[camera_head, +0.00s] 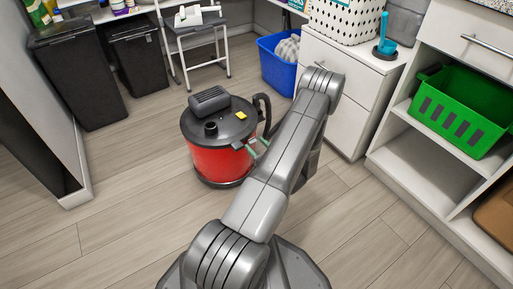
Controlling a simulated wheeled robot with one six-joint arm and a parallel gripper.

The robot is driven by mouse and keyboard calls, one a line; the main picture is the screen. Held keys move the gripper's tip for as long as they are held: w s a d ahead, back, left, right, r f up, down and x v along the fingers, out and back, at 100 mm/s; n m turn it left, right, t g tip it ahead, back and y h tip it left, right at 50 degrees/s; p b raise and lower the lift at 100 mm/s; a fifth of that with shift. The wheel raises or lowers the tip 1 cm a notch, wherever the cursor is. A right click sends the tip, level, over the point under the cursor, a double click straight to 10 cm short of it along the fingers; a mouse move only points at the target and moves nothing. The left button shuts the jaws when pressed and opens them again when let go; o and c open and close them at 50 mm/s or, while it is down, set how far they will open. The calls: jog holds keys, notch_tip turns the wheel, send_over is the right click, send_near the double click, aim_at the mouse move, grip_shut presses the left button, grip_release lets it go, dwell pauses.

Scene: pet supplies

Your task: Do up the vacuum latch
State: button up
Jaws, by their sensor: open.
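A red drum vacuum (219,145) with a dark grey lid (222,120) stands upright on the wooden floor, in the middle of the head view. My arm reaches out to the right of the vacuum. My gripper (258,148), with greenish fingers, is open at the vacuum's right side, close to the lid's rim. The latch cannot be made out clearly, and my arm hides part of that side. I cannot tell whether the fingers touch the vacuum.
A blue bin (278,68) stands behind, beside a white cabinet (338,95). A green basket (460,112) sits on a shelf at the right. Black bins (80,75) and a small table (195,35) stand at the back left. Floor left and front of the vacuum is clear.

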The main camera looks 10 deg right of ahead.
jog(key=shift+w, duration=0.2)
jog(key=shift+c, duration=0.2)
jog(key=c, duration=0.9)
jog(key=shift+w+a+r+g+h+p, duration=0.25)
jog(key=shift+w+r+g+h+p, duration=0.1)
jog(key=shift+r+g+p, duration=0.55)
jog(key=shift+c, duration=0.2)
jog(key=shift+w+a+f+g+h+p, duration=0.15)
jog(key=shift+w+g+h+p, duration=0.2)
jog(key=shift+g+p, duration=0.3)
jog(key=o, duration=1)
